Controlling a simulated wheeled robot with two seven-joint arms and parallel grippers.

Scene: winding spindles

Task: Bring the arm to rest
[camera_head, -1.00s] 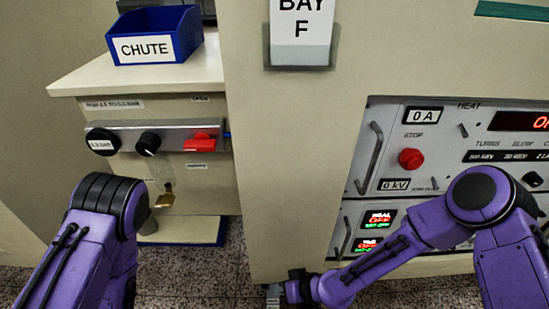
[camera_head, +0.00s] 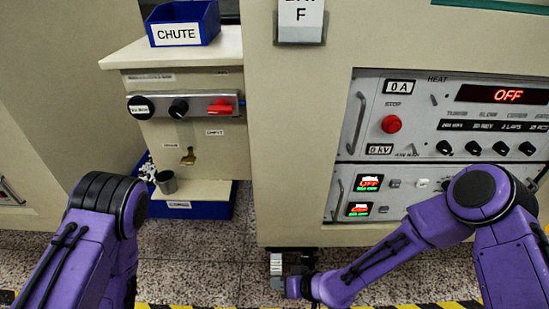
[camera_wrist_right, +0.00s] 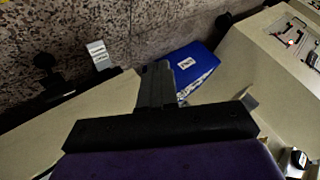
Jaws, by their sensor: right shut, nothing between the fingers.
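My right arm (camera_head: 375,262) comes in from the right, bent at the elbow, with its forearm reaching down and left across the front of the heat panel. My right gripper (camera_head: 277,264) is at the bottom centre, by the lower edge of the bay F cabinet. In the right wrist view its fingers (camera_wrist_right: 156,84) are together with nothing between them. My left arm (camera_head: 95,225) shows at the lower left, bent at a black joint; its gripper is out of view.
The bay F cabinet (camera_head: 300,160) carries a heat panel (camera_head: 440,130) with a red stop button (camera_head: 391,124). At left, a counter (camera_head: 215,48) holds a blue chute bin (camera_head: 183,22). Speckled floor (camera_head: 200,265) and yellow-black tape lie in front.

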